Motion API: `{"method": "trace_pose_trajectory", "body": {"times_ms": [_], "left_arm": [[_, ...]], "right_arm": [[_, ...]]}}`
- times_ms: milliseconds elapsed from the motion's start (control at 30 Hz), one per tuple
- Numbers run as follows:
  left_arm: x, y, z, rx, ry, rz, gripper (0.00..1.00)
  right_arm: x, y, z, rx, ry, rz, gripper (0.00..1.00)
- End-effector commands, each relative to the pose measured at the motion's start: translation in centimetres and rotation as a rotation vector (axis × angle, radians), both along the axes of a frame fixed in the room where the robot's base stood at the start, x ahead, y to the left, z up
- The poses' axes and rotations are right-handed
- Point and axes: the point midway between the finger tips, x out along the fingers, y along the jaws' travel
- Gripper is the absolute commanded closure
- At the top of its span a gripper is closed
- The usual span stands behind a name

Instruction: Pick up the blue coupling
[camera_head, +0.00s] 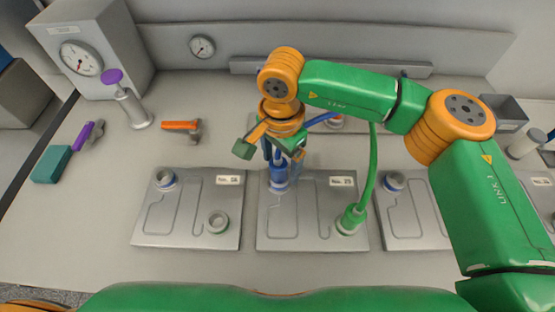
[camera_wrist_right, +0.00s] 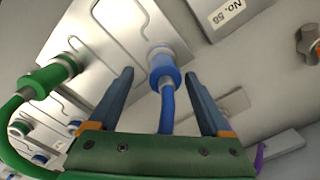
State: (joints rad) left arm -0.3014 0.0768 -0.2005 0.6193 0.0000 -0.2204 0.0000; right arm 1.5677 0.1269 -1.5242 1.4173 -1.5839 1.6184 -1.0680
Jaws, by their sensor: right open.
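The blue coupling (camera_head: 278,178) sits on the blue-ringed port at the upper left of the middle metal plate. Its blue hose rises behind my right gripper. In the right wrist view the coupling (camera_wrist_right: 164,68) shows between the two fingers, with its hose running down toward the palm. My right gripper (camera_head: 277,156) is open right by the coupling; its tips (camera_wrist_right: 159,73) lie on either side of it with gaps showing. I cannot tell exactly how deep the fingers reach. My left gripper is not in view.
A green coupling (camera_head: 351,219) with a green hose (camera_head: 371,165) stands at the same plate's lower right. Plates (camera_head: 150,233) with open ports lie on both sides.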

Motion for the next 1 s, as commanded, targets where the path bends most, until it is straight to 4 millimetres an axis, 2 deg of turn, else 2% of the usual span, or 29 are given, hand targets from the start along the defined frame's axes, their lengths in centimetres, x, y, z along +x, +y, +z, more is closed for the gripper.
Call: {"method": "trace_pose_trajectory", "body": {"times_ms": [33,167,367,667,700,1000], "left_arm": [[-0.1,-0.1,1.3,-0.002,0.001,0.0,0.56],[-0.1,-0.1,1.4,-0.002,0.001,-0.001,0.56],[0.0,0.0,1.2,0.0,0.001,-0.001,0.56],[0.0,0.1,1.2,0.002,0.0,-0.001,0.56],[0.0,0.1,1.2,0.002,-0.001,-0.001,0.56],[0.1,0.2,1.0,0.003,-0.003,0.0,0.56]], "right_arm": [[-0.3,-0.1,-0.2,0.0,0.006,0.001,0.18],[-0.2,0.0,-2.3,0.001,0.004,-0.002,0.18],[-0.1,0.0,-2.7,0.003,0.001,-0.002,0.18],[-0.1,0.0,-2.6,0.003,0.001,-0.002,0.96],[-0.1,0.0,-2.6,0.003,0.001,-0.002,1.0],[-0.1,0.0,-2.5,0.004,0.001,-0.002,1.0]]}}
